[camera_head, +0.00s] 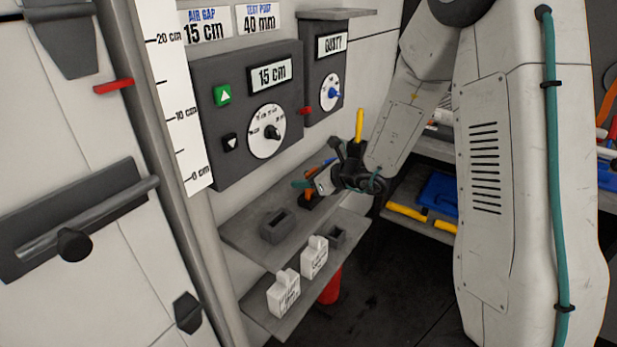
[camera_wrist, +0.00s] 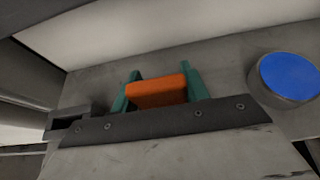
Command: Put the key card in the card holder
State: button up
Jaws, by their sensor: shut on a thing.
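My gripper (camera_head: 307,182) is over the right part of the upper grey shelf. In the wrist view its two green fingers (camera_wrist: 158,90) are shut on an orange piece (camera_wrist: 156,91), which I take to be the key card; its lettering or face cannot be read. The orange piece (camera_head: 303,184) also shows small in the head view. A dark grey block with a slot in its top, seemingly the card holder (camera_head: 278,226), sits on the shelf left of and nearer than my gripper. A slotted dark block (camera_wrist: 68,122) shows left of the fingers in the wrist view. The card is apart from it.
Two white labelled containers (camera_head: 284,294) (camera_head: 314,258) and a small grey box (camera_head: 337,236) are on the lower shelf (camera_head: 262,318). A control panel (camera_head: 246,115) is on the wall above. A round blue-topped object (camera_wrist: 288,76) stands right of the fingers.

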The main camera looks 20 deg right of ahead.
jog(key=shift+f, duration=0.1)
jog(key=o, duration=1)
